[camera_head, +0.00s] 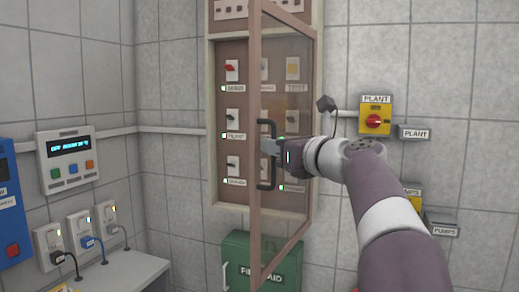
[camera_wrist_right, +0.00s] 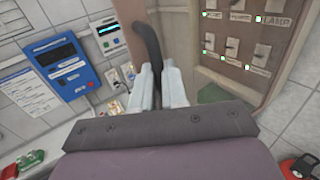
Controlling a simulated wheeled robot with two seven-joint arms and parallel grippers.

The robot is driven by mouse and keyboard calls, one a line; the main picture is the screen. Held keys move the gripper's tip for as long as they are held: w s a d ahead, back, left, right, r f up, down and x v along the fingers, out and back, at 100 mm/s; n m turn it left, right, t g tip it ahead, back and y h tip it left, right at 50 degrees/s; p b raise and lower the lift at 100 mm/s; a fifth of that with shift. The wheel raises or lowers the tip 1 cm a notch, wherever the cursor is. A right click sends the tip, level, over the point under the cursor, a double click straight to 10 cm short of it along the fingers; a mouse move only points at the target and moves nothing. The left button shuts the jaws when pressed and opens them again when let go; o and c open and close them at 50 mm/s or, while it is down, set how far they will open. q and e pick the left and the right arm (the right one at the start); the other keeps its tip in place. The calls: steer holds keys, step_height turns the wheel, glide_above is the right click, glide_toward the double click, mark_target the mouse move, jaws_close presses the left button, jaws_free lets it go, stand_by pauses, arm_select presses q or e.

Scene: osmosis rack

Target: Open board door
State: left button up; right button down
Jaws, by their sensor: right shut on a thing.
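The board (camera_head: 212,170) is a wooden-framed cabinet on the tiled wall, with rows of switches inside. Its glazed door (camera_head: 254,215) stands swung out toward me, with its frame seen at an angle. A dark vertical handle (camera_head: 266,184) is on the door. My right gripper (camera_head: 272,146) is at the handle's middle, shut on it. In the right wrist view the fingers (camera_wrist_right: 160,85) close around the dark handle (camera_wrist_right: 148,42), and the board's switch panel (camera_wrist_right: 225,45) shows to the right. My left gripper is not in view.
A green first-aid box (camera_head: 240,245) is below the door. A grey control panel (camera_head: 67,160), sockets (camera_head: 85,232) and a blue device (camera_head: 10,210) are at left.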

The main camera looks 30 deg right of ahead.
steer(key=shift+s+d, duration=0.2)
steer(key=shift+d, duration=0.05)
steer(key=shift+r, duration=0.1)
